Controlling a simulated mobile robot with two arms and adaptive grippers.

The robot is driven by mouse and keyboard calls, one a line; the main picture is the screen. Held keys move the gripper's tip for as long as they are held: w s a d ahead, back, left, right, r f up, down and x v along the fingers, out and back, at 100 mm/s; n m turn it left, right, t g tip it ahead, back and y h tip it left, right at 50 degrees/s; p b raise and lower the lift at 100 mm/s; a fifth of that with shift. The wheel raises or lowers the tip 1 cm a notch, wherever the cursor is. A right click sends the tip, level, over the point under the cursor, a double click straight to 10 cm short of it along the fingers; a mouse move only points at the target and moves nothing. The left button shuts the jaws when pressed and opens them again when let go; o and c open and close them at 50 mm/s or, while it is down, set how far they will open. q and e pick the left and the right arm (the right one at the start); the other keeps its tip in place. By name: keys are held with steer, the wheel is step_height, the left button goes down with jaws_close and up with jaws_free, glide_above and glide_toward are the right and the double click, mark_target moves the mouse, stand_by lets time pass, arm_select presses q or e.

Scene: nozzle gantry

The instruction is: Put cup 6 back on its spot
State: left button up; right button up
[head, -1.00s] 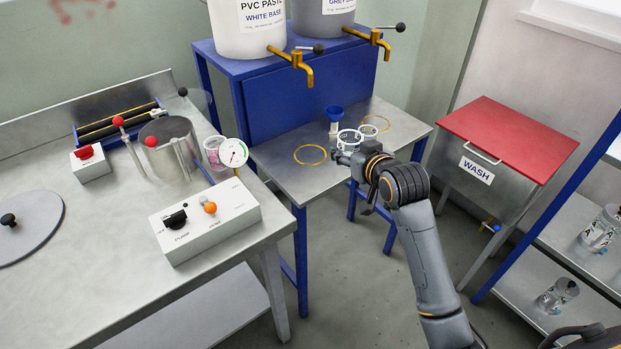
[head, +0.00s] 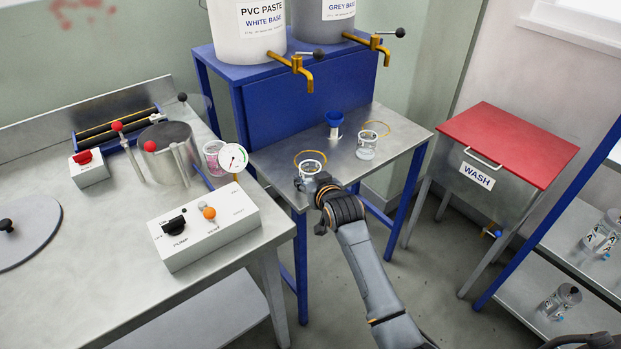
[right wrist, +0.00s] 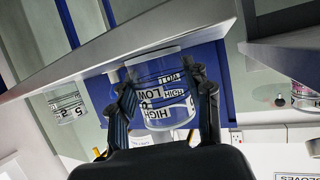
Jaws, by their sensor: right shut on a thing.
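My right gripper (head: 308,183) is shut on a clear cup (head: 311,168), held by its sides at the front of the steel side table (head: 350,185). The right wrist view is turned over; there the cup (right wrist: 162,103) shows between both fingers (right wrist: 165,88) with LOW and HIGH markings. I cannot read its number. A gold ring (head: 297,155) is marked on the table right behind the cup, partly hidden by it. Whether the cup touches the table is unclear. A second clear cup (head: 366,147) stands by another gold ring (head: 386,126).
Paste buckets with brass taps (head: 303,68) overhang the back. The control box (head: 208,225) and a gauge (head: 233,158) are close on the left. A red-lidded wash bin (head: 515,145) stands right.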

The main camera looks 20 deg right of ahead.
steer(key=o, duration=1.1)
steer(key=shift+r, duration=0.1)
steer(key=p+v, duration=0.1)
steer(key=v, duration=1.1)
